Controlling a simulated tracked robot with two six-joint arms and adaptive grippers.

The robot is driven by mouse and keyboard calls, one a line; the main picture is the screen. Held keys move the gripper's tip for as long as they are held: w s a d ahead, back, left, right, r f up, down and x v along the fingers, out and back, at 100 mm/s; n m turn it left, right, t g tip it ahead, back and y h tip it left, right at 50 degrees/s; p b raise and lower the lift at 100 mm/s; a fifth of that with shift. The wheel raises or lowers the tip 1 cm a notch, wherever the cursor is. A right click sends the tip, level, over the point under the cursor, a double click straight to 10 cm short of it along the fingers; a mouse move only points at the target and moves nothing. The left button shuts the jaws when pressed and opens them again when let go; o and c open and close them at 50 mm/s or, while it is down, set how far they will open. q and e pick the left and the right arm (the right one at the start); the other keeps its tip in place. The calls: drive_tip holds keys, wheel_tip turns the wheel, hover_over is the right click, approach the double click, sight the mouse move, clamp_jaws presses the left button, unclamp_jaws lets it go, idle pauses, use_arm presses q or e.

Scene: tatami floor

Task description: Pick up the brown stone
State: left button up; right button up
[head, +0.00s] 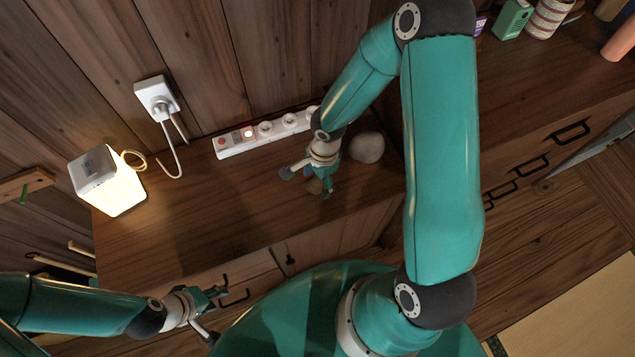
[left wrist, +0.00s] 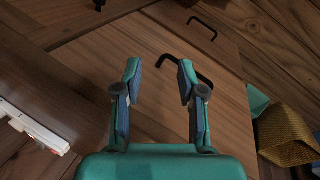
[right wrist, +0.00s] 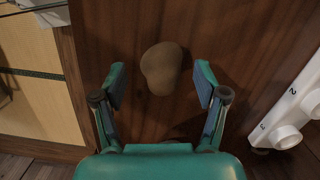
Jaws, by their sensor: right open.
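In the right wrist view the stone (right wrist: 160,68) is rounded and brown. It shows between and beyond the two spread fingers, with a visible gap on each side. My left gripper (head: 214,312) is open and empty in front of the cabinet. The left wrist view shows its spread fingers facing a drawer front.
A white power strip (head: 262,132) lies behind, along the wall. A glowing lamp (head: 108,181) stands at the left. Bottles and a green box (head: 512,19) stand far right. The cabinet top between lamp and gripper is clear.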

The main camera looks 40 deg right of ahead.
drive_tip(key=shift+f, duration=0.3)
drive_tip(key=c, duration=1.3)
drive_tip(key=shift+o, duration=0.2)
drive_tip(key=shift+r, duration=0.15)
